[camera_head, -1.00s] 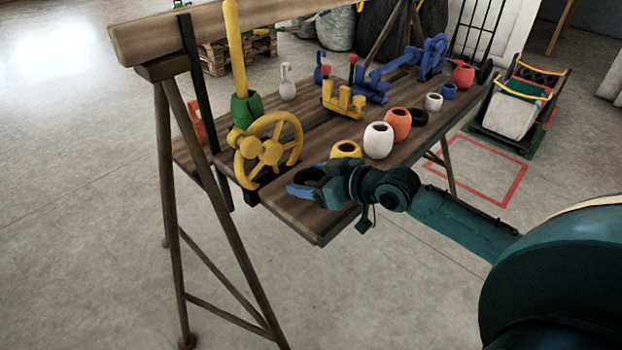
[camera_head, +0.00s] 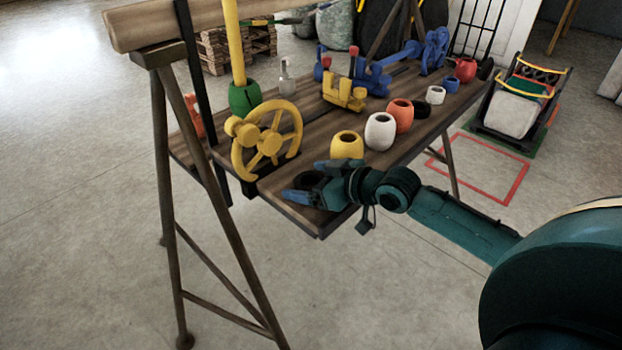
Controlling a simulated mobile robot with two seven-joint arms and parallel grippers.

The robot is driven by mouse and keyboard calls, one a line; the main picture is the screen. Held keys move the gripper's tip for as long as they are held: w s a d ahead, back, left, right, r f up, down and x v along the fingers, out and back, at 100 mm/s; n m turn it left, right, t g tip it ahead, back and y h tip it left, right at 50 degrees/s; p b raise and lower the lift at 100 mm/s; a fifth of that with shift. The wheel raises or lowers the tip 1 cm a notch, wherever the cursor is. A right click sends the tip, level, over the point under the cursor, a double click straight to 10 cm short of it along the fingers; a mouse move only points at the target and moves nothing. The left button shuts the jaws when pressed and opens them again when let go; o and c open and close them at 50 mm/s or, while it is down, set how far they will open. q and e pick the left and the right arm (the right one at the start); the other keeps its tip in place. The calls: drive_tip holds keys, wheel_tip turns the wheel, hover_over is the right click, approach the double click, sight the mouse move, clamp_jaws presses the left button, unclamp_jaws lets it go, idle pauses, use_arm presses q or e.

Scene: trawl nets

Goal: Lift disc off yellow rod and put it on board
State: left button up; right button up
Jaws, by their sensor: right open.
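A thick green disc-like ring (camera_head: 244,97) sits around the foot of an upright yellow rod (camera_head: 233,45) at the left side of the wooden board (camera_head: 288,207). My right gripper (camera_head: 312,181) is over the near corner of the board, right of and nearer than the green ring, and well apart from it. Its blue-tipped jaws are open. A dark rounded thing shows between them; I cannot tell whether it is a separate ring or part of the gripper. My left gripper is not in view.
A yellow handwheel (camera_head: 268,138) stands between the green ring and my right gripper. Yellow (camera_head: 346,145), white (camera_head: 380,131) and orange (camera_head: 400,115) hollow floats line the board's right side. A yellow bracket (camera_head: 345,94) stands behind. Bare wood lies between the wheel and floats.

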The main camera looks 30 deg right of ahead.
use_arm(q)
drive_tip(key=p, duration=0.1)
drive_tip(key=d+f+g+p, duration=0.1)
drive_tip(key=p, duration=0.1)
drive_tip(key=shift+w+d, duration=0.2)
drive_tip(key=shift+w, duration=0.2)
use_arm(e)
drive_tip(key=v, duration=1.3)
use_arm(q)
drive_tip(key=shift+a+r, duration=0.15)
use_arm(e)
drive_tip(key=shift+s, duration=0.1)
